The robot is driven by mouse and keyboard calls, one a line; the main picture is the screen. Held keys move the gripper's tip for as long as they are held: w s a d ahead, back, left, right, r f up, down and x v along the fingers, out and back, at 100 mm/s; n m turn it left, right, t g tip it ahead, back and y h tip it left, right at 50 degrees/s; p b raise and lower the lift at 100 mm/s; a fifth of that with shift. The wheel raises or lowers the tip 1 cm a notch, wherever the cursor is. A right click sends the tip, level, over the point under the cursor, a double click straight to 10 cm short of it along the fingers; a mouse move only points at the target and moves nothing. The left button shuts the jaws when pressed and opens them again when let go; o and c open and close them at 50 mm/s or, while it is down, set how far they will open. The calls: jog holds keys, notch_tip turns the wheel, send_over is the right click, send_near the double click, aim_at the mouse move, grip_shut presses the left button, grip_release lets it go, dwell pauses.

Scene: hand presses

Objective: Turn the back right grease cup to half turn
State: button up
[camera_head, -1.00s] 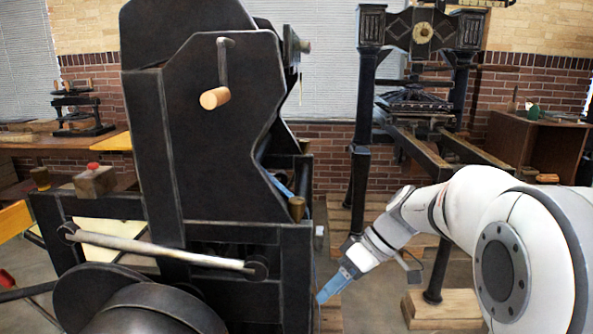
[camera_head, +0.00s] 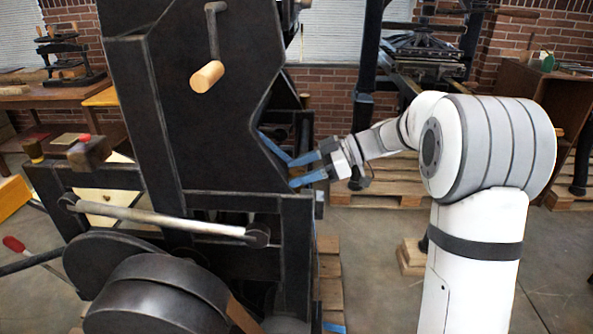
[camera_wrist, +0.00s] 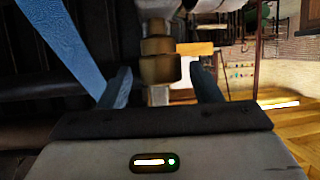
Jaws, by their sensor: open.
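A stepped brass grease cup (camera_wrist: 158,62) shows in the wrist view, upright between the two blue fingers of my gripper (camera_wrist: 160,72). The fingers stand apart on either side of it, with a visible gap at each side. In the head view my gripper (camera_head: 292,173) is open at the right side of the black press (camera_head: 215,130), its blue fingers pointing left. The cup between them is hidden or too small to tell there. A small brownish cup-like part (camera_head: 304,101) shows behind, at the press's far right. Another brass cup (camera_head: 33,152) stands at the left.
A blue strip (camera_head: 273,146) on the press lies close to my upper finger; a broad blue piece (camera_wrist: 68,45) is near the left finger in the wrist view. A wooden crank handle (camera_head: 207,76) juts from the press side. Pallets (camera_head: 375,186) and open floor lie to the right.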

jog(key=shift+a+f, duration=0.2)
jog(key=shift+a, duration=0.25)
jog(key=shift+c, duration=0.5)
